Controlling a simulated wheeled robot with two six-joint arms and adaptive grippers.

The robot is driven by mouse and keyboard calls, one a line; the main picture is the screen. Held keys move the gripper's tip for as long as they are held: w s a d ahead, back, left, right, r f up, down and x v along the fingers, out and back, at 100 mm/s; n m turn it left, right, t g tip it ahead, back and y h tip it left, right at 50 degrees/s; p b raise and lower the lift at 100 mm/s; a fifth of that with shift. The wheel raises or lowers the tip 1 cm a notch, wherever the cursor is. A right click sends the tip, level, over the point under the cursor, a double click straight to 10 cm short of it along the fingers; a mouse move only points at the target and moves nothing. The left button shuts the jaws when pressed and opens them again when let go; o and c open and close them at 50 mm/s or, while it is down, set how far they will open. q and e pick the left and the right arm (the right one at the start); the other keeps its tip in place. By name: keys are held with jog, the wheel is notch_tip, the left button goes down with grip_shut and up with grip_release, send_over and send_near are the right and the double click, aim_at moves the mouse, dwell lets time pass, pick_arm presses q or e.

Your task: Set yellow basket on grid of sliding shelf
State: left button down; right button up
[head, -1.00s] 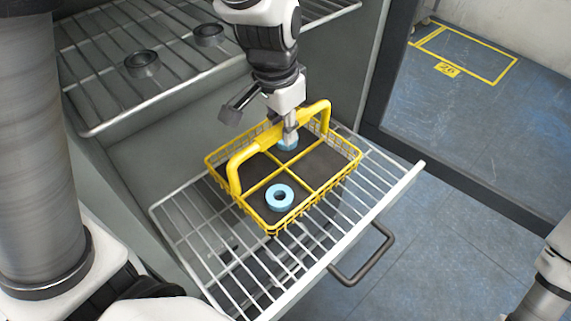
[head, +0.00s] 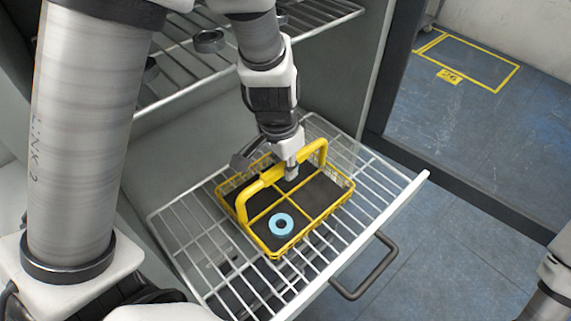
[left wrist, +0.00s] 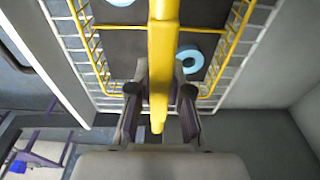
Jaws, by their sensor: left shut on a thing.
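The yellow basket (head: 270,243) is over the wire grid of the sliding shelf (head: 360,200), which is pulled out. It looks level and very low on the grid; whether its bottom touches the wires I cannot tell. My left gripper (head: 289,173) is shut on the middle of the basket's handle. In the left wrist view the fingers (left wrist: 160,105) sit on both sides of the yellow handle (left wrist: 163,55). A light blue ring (head: 281,224) lies in a front compartment; a second ring (left wrist: 121,2) shows partly in the left wrist view. My right gripper is not in view.
An upper wire shelf (head: 190,75) holds dark rings (head: 209,41) above and behind the basket. A dark drawer handle (head: 365,270) sticks out at the front of the sliding shelf. Bare grid lies around the basket. Open blue floor is to the right.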

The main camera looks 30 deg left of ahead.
pick_arm(q)
jog(key=c, duration=1.1)
grip_release()
jog(key=shift+f, duration=0.1)
jog(key=r, duration=0.5)
jog(key=s+r, duration=0.1)
jog(key=r, duration=0.2)
jog(key=shift+a+p, duration=0.15)
jog(key=shift+p, duration=0.25)
jog(key=shift+f, duration=0.1)
